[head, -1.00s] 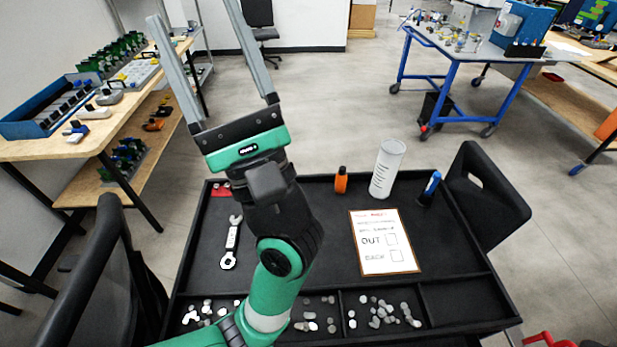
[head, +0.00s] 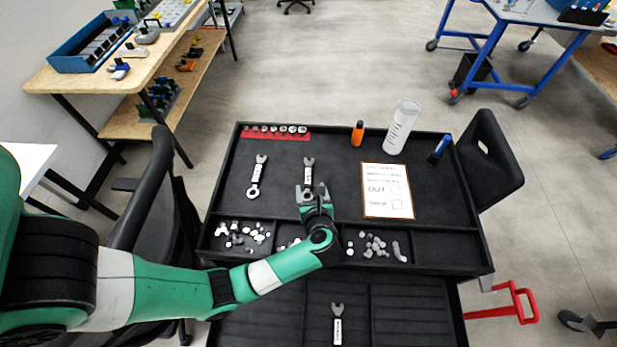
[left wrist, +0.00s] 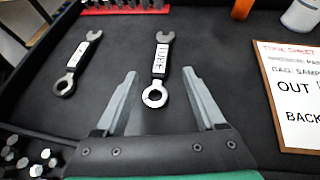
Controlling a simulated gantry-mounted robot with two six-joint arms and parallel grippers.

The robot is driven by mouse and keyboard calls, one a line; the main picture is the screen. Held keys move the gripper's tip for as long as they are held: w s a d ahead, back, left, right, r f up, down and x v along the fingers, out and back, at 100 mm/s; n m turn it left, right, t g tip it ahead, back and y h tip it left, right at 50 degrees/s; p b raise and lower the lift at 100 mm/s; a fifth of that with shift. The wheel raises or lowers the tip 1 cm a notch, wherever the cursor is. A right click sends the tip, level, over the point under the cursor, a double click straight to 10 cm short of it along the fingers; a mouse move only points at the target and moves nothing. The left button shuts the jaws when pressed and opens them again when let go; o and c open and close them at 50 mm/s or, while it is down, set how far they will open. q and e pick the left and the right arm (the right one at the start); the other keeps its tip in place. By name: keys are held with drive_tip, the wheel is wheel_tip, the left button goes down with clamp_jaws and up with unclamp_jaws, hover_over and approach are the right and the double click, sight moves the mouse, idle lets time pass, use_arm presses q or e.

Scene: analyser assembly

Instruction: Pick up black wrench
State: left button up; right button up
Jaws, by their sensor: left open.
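No wrench in view is plainly black. Three grey metal wrenches with white labels show in the head view. The left wrench (head: 257,176) and the middle wrench (head: 308,172) lie on the black tray top (head: 340,150); another wrench (head: 337,324) lies in the lower drawer (head: 270,325). The wrist view shows the left wrench (left wrist: 76,65) beside my left gripper and the middle wrench (left wrist: 161,62) between and beyond its fingers. My left gripper (head: 311,188) is open and empty, pointing at the middle wrench's ring end. It also shows in the left wrist view (left wrist: 160,76). My right gripper is out of view.
A red socket strip (head: 275,132) lies at the tray's back left. A paper sheet (head: 387,191) lies right of my gripper. Front compartments hold loose metal parts.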

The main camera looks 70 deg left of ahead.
sight(308, 178)
use_arm(q)
drive_tip(key=shift+x, duration=0.8)
drive_tip(key=b+x, duration=0.2)
drive_tip(key=x, duration=0.3)
drive_tip(key=shift+f, duration=0.1)
drive_tip(key=shift+w, duration=0.1)
clamp_jaws()
